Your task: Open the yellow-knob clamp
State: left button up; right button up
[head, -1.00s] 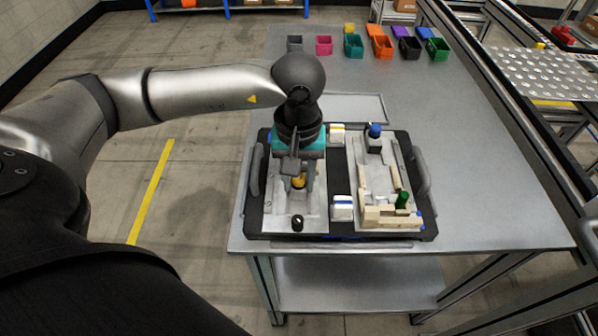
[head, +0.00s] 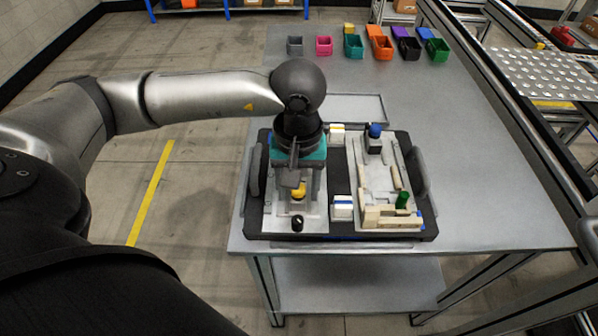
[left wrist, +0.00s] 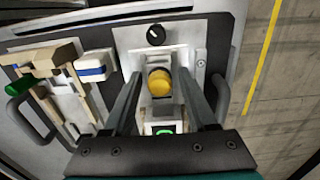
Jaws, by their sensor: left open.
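The yellow knob (head: 298,192) of the clamp sits on the left fixture plate (head: 312,222) of the dark pallet (head: 340,238). In the left wrist view the yellow knob (left wrist: 160,83) lies between the two fingers, with a gap on each side. My left gripper (head: 299,198) points down over the plate; in the left wrist view (left wrist: 160,88) its fingers are spread open and empty. The clamp's body is partly hidden by the gripper. My right gripper is not in view.
A black knob (head: 297,223) stands just in front. White blocks with coloured stripes (head: 342,207) sit mid-pallet. The right fixture holds wooden pieces (head: 380,217), a green knob (head: 402,200) and a blue knob (head: 375,130). Coloured bins line the table's back; its right side is clear.

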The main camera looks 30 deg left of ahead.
pick_arm(q)
jog(key=shift+r+p, duration=2.35)
jog(key=shift+r, duration=1.7)
